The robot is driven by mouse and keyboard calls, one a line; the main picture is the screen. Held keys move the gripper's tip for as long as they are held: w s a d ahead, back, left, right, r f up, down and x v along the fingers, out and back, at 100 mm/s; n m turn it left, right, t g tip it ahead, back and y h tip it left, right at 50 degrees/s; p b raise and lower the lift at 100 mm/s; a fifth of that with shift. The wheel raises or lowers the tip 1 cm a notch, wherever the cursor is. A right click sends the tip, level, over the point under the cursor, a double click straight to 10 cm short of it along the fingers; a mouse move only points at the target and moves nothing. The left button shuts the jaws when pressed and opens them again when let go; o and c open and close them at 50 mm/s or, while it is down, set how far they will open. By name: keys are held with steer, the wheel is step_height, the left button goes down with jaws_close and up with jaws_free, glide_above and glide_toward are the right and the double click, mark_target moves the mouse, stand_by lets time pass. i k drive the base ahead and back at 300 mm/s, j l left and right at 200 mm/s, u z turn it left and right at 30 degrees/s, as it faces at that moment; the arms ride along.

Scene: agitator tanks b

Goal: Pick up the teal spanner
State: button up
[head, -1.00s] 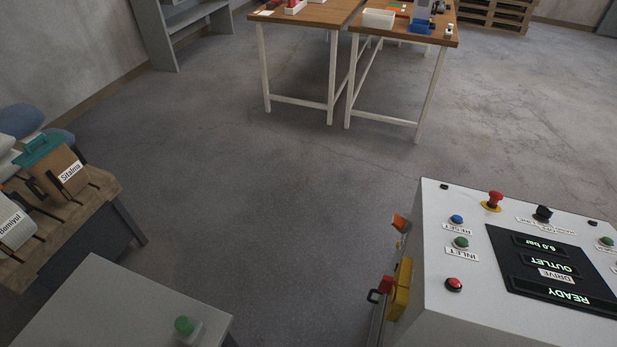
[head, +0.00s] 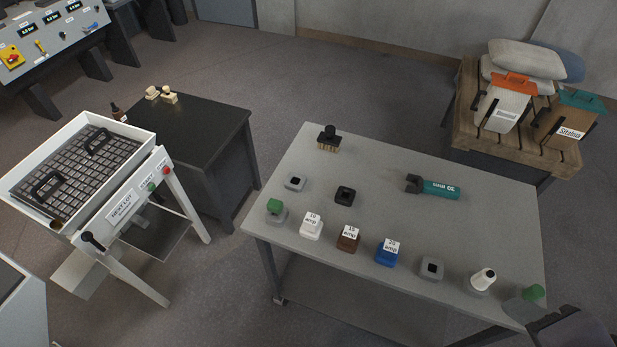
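The teal spanner (head: 440,189) lies on the grey table (head: 385,165) in the head view, right of the table's middle. Its handle is teal and marked "30 mm", and its dark head points left. Nothing covers it. A dark part at the bottom right corner looks like my own arm. My gripper's fingers do not show.
Along the table's front edge stand a brown fuse block (head: 348,238), a blue fuse block (head: 387,252), a white one (head: 311,226) and other small parts. A black-topped brush (head: 328,138) stands at the back left. A machine with a grid tray (head: 75,172) is left. Floor shows between.

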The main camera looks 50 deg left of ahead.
mark_target(437, 189)
steer(key=u, duration=0.85)
steer(key=k+j+z, duration=0.1)
steer(key=z, duration=3.45)
steer(key=i+l+z, duration=0.15)
steer(key=z, duration=0.35)
steer(key=u, duration=2)
steer(key=k+u, duration=0.1)
steer(key=u, duration=1.9)
